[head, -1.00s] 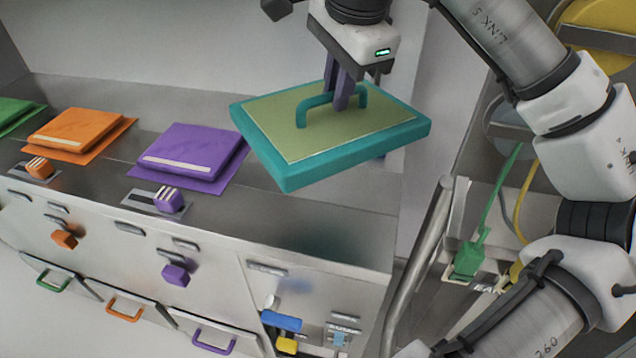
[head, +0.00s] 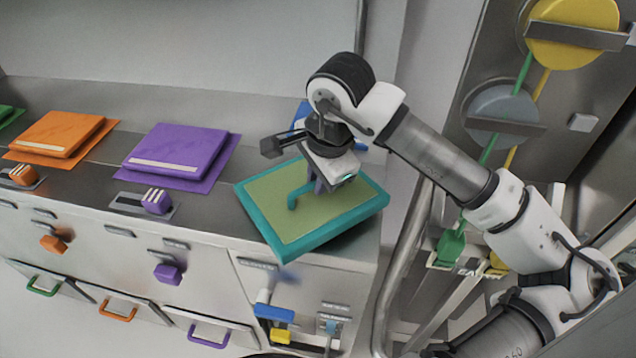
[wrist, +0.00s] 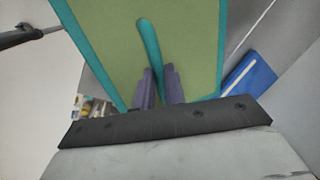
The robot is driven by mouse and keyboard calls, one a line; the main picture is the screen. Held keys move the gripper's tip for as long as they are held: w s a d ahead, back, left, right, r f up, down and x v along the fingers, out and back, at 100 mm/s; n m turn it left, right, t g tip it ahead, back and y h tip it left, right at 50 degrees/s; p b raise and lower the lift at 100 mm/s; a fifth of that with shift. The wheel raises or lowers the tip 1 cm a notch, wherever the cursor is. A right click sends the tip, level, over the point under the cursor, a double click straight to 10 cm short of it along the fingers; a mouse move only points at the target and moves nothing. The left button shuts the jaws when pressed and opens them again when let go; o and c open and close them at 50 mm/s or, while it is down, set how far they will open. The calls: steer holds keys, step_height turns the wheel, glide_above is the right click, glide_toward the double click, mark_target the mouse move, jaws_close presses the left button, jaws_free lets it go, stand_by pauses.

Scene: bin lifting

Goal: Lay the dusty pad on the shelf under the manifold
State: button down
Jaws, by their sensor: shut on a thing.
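A teal-edged pad (head: 262,222) with a dull olive top and a teal handle (head: 293,198) is in my gripper (head: 318,186). The gripper is shut on the handle from above, and the pad is slightly tilted over the right end of the steel counter. I cannot tell whether its underside touches the counter. In the wrist view the purple fingers (wrist: 159,88) flank the handle (wrist: 149,50), with the olive top (wrist: 190,45) behind. I cannot make out a manifold or a shelf under it with certainty.
Purple (head: 175,150) and orange (head: 62,133) pads lie on the counter to the left. A blue item (wrist: 248,78) is close beside the held pad. Blue and yellow valve-like parts (head: 275,312) stick out from the cabinet front below. A metal rail (head: 410,250) stands right.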

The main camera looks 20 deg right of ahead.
step_height(320, 180, down, 2)
steer(key=shift+f, duration=0.1)
steer(key=c, duration=1.5)
jaws_free()
steer(key=shift+o, duration=0.2)
